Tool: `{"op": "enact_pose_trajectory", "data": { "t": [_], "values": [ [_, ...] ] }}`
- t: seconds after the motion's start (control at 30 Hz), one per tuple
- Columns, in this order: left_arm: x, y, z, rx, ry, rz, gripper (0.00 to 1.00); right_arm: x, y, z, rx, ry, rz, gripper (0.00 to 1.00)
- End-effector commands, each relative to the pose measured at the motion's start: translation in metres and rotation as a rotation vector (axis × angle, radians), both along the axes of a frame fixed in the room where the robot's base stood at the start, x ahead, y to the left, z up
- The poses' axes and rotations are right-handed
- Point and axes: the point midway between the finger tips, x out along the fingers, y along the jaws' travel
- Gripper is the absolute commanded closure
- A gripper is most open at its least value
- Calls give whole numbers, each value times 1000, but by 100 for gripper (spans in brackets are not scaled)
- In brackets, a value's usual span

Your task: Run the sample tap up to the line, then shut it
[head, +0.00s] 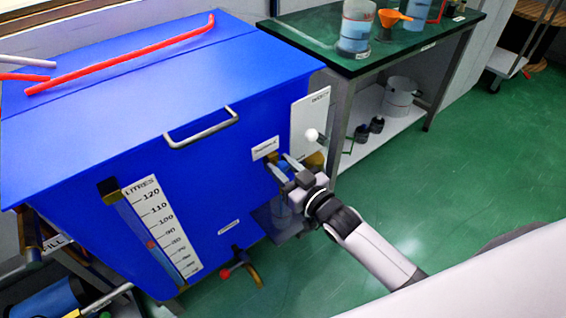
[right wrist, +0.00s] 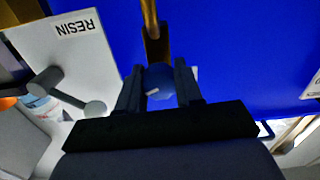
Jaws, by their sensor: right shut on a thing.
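The sample tap sits on the front of the blue tank (head: 200,185), under a small white label (head: 265,148). In the right wrist view its blue knob (right wrist: 160,82) lies between my right fingers, with a brass pipe (right wrist: 150,20) beyond it. My right gripper (head: 284,172) is shut on this knob; it also shows in the right wrist view (right wrist: 159,90). The gripper hides most of the tap in the head view. Below it, a clear vessel (head: 283,210) seems to stand on a dark shelf; its line and liquid level cannot be made out.
A litre scale (head: 162,225) and a red-handled lower tap (head: 226,273) are on the tank front. A white panel (head: 309,115) with a ball-ended lever (head: 311,135) stands just right of the gripper. A green-topped bench (head: 400,60) is behind. Green floor (head: 480,170) is clear at right.

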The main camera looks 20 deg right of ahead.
Motion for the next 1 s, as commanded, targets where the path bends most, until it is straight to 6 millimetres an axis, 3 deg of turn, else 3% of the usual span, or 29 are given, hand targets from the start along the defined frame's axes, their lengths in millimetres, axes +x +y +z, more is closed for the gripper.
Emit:
{"op": "enact_pose_trajectory", "data": {
  "t": [0.27, 0.3, 0.37, 0.4, 0.73, 1.0],
  "values": [
    [-1, 0, 1, 0, 2, 1, 2, 2, 0, 6, -7, -20, 0, 95],
    [0, 0, 1, 0, 2, 1, 2, 2, 0, 6, -7, -20, 0, 62],
    [0, 0, 1, -1, 2, 1, 2, 2, 0, 6, -6, -19, 0, 42],
    [0, -1, 1, -2, 3, 2, 2, 2, 0, 6, -6, -18, 0, 39],
    [1, -3, 3, -10, 1, 6, 2, -2, -1, 3, -7, -10, 0, 39],
    [2, -3, 11, -10, -3, 6, 2, -34, -12, 3, -8, -9, 0, 39]
  ]
}}
